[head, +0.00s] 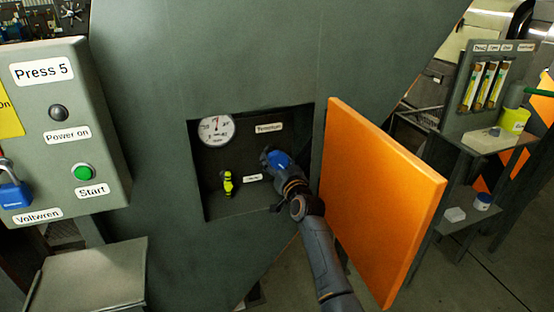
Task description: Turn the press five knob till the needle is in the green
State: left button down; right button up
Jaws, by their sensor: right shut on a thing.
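A recessed niche (240,204) opens in the front of the grey-green press. Inside it, a round white gauge (216,130) sits at the upper left; its needle and any green zone are too small to read. My right gripper (278,160) is in the niche, shut on a blue knob (278,158) below the upper label. My gripper and wrist partly cover the knob. A yellow-green valve handle (228,182) sits at the lower left of the niche, apart from the gripper. My left gripper is not in view.
An orange door (380,200) stands open at the right of the niche, close to my right arm. The Press 5 control box (75,95) is at the left, with a green start button (83,172) and a blue padlock (14,194). Shelves (490,139) stand at the far right.

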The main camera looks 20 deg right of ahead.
jog(key=shift+m, duration=1.4)
jog(key=o, duration=1.2)
jog(key=shift+c, duration=0.2)
jog(key=s, duration=1.2)
jog(key=shift+d, duration=0.2)
